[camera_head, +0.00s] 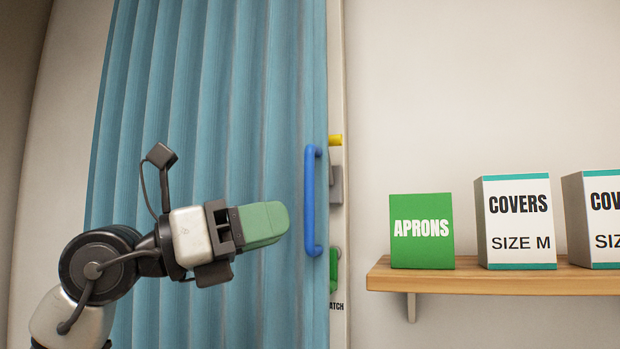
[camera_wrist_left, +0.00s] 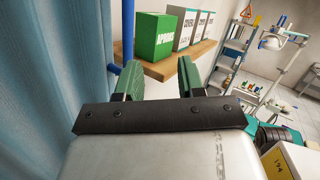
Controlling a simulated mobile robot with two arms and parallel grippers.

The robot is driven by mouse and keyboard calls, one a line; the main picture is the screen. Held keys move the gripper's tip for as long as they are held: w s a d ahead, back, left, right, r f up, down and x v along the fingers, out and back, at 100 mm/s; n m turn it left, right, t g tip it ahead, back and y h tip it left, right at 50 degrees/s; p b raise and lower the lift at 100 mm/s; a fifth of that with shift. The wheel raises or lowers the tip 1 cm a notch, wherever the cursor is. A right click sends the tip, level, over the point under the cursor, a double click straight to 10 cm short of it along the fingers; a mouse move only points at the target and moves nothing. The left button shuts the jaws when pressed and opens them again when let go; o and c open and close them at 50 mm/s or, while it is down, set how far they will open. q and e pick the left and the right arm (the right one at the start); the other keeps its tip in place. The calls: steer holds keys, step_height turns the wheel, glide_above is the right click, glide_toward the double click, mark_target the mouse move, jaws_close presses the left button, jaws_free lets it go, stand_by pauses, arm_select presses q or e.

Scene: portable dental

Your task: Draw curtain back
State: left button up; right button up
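The blue pleated curtain (camera_head: 215,90) hangs drawn across the left half of the head view. An upright blue handle (camera_head: 309,200) is on its right edge; it also shows in the left wrist view (camera_wrist_left: 128,30), beside the left-hand finger. My left gripper (camera_head: 278,222) is in front of the curtain, its green fingertips just left of the handle in the head view. In the left wrist view the two green fingers (camera_wrist_left: 158,75) stand apart with nothing between them. I cannot tell whether a finger touches the handle. My right gripper is in neither view.
Right of the curtain is a strip with a yellow piece (camera_head: 335,140) and a grey catch (camera_head: 336,185). A wooden shelf (camera_head: 480,281) holds a green APRONS box (camera_head: 421,231) and white COVERS boxes (camera_head: 515,222). A rack (camera_wrist_left: 235,60) stands farther off.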

mark_target(306, 176)
arm_select(q)
steer(key=a+r+n+t+y, duration=0.2)
steer(key=a+r+t+y, duration=0.1)
steer(key=r+t+y, duration=0.25)
steer(key=shift+g, duration=0.45)
steer(key=p+x, duration=0.1)
steer(key=x, duration=0.2)
steer(key=p+x, duration=0.2)
steer(key=x, duration=0.1)
steer(key=r+p+x, duration=0.1)
steer(key=p+x, duration=0.1)
steer(key=x, duration=0.1)
steer(key=shift+w+d+f, duration=0.15)
steer(key=shift+w+d, duration=0.2)
steer(key=shift+d, duration=0.1)
jaws_close()
